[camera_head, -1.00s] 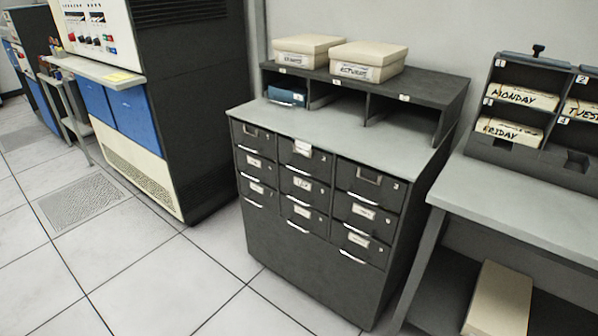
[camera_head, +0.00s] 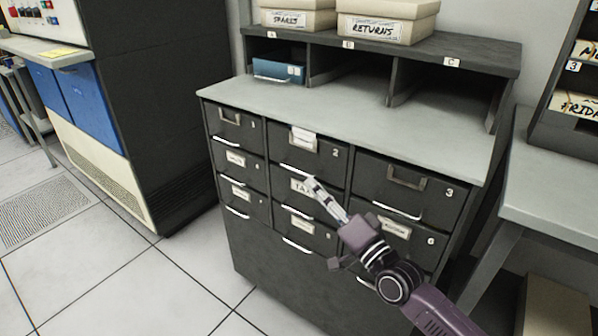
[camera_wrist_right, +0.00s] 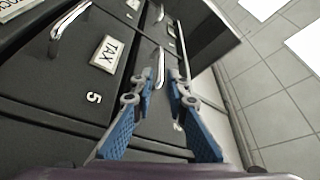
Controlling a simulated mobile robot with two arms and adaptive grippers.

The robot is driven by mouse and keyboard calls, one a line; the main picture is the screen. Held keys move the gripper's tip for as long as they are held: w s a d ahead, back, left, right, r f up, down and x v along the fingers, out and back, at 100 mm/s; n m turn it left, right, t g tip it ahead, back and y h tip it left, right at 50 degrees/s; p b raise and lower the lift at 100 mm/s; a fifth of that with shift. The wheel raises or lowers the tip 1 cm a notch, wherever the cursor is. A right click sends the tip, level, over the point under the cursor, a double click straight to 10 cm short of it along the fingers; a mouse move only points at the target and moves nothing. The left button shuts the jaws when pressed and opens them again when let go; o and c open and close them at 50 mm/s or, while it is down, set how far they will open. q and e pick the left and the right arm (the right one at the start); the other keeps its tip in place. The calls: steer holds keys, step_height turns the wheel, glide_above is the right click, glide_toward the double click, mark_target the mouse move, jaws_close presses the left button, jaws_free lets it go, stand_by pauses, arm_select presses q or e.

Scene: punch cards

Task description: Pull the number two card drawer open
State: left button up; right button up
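The number two card drawer (camera_head: 318,152) is the top middle drawer of the dark cabinet. It looks shut. It has a white label at its top edge and a bright bar handle (camera_head: 297,170) along its bottom edge. My right gripper (camera_head: 312,185) is in front of the TAX drawer numbered 5, just below that handle. In the right wrist view the right gripper (camera_wrist_right: 172,62) is open, and a bright handle (camera_wrist_right: 160,68) shows between its fingers, close to the left one. I cannot tell whether they touch. My left gripper is not in view.
The TAX drawer (camera_wrist_right: 75,75) lies directly below, with its own handle (camera_wrist_right: 70,28). Drawer 1 (camera_head: 233,130) and drawer 3 (camera_head: 410,190) flank drawer two. A grey counter (camera_head: 350,115) with cubbyholes is above. A table (camera_head: 555,190) stands at right. Floor is clear at left.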

mark_target(300, 173)
steer(key=x, duration=0.5)
steer(key=shift+w+a+b, duration=0.1)
steer(key=shift+a+b, duration=0.05)
steer(key=shift+b, duration=0.15)
steer(key=shift+w+a+r, duration=0.15)
steer(key=shift+w+a, duration=0.25)
steer(key=shift+w, duration=0.1)
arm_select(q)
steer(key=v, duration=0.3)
arm_select(e)
jaws_close()
